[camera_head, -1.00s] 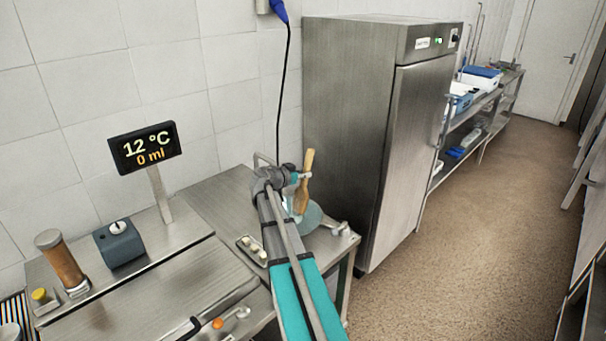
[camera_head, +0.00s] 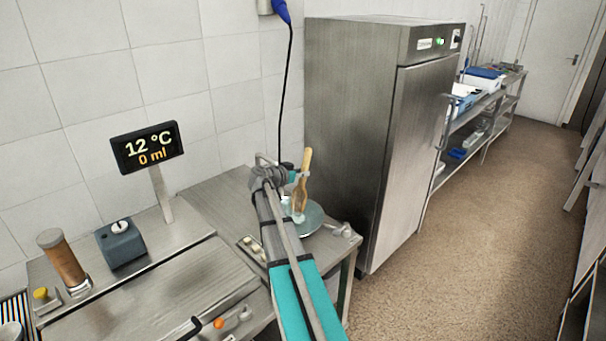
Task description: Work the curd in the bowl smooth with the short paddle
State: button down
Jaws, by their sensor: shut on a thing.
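The short wooden paddle (camera_head: 303,177) stands nearly upright, with its lower end over or in the bowl. My gripper (camera_head: 294,178) is shut on the paddle partway down its handle. The pale blue-green bowl (camera_head: 313,220) sits on the steel table, partly hidden behind my gripper and arm. Something whitish, perhaps curd, shows at the paddle's lower end; I cannot make out its surface or whether the paddle touches it.
A small tray with pale pieces (camera_head: 250,246) lies left of my arm. A display (camera_head: 147,147) reads 12 °C and 0 ml. A steel cabinet (camera_head: 350,120) stands close behind the table. A metal fitting (camera_head: 344,230) is right of the bowl.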

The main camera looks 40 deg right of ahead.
jog(key=shift+s, duration=0.15)
dwell(0.3)
jog(key=shift+s+r, duration=0.1)
jog(key=shift+s, duration=0.65)
jog(key=shift+w+d, duration=0.1)
jog(key=shift+w, duration=0.8)
jog(key=shift+s, duration=0.1)
dwell(0.5)
jog(key=shift+s, duration=0.85)
jog(key=shift+w, duration=0.25)
jog(key=shift+w, duration=0.7)
